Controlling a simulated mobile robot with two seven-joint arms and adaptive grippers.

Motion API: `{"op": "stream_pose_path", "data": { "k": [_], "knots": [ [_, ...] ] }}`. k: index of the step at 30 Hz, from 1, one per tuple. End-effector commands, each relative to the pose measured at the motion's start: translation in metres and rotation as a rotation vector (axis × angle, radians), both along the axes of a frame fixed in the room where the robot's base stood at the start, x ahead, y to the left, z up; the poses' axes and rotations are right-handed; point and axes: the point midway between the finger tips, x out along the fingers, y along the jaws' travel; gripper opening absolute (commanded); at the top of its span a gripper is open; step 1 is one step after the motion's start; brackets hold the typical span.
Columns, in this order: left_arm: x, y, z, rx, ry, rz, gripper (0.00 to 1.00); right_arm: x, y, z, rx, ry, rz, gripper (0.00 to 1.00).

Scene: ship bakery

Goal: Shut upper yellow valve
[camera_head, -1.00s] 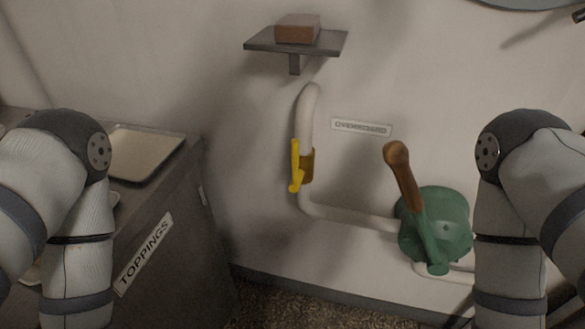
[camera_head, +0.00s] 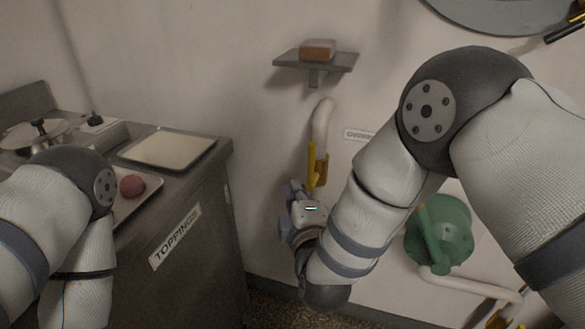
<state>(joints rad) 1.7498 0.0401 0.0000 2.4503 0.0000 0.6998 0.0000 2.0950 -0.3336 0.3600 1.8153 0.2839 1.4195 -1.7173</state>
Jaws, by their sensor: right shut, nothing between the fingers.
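The upper yellow valve (camera_head: 314,165) sits on a white pipe (camera_head: 323,118) on the wall. Its yellow handle looks upright, roughly along the pipe; its lower part is close to or behind my gripper. My right gripper (camera_head: 294,190) is shut and empty, just below and left of the handle. Whether it touches the handle cannot be told. My right arm covers the pipe below the valve. My left arm shows at the left edge, but its gripper is out of view.
A green pump (camera_head: 452,238) is on the wall to the right, partly behind my right arm. Another yellow part (camera_head: 497,321) shows at the bottom edge. A wall shelf (camera_head: 340,62) with a brown block (camera_head: 318,48) is above. A counter labelled TOPPINGS (camera_head: 222,205) stands left.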

Motion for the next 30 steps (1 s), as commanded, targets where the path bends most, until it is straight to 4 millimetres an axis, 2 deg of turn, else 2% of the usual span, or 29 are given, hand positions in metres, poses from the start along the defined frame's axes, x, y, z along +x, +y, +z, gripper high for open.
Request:
{"op": "stream_pose_path", "data": {
  "k": [1, 3, 5, 14, 17, 30],
  "knots": [
    [0.000, 0.000, 0.000, 0.000, 0.001, 0.000, 0.00, 0.004, 0.006, 0.012, -0.029, -0.045, 0.000, 0.00],
    [0.000, 0.000, 0.000, 0.000, 0.001, 0.000, 0.00, 0.007, 0.011, 0.024, -0.062, -0.088, -0.003, 0.00],
    [0.000, 0.000, 0.000, 0.000, 0.001, 0.000, 0.00, 0.007, 0.013, 0.028, -0.077, -0.104, -0.003, 0.00],
    [0.000, 0.000, -0.001, 0.000, 0.002, 0.000, 0.00, 0.008, 0.013, 0.028, -0.079, -0.104, -0.004, 0.00],
    [-0.003, 0.000, -0.003, 0.000, 0.013, 0.000, 0.00, 0.017, 0.014, 0.025, -0.077, -0.102, -0.005, 0.00],
    [-0.031, 0.000, -0.030, 0.000, 0.113, 0.000, 0.00, 0.108, 0.028, 0.019, -0.076, -0.094, -0.005, 0.00]
  ]
}}
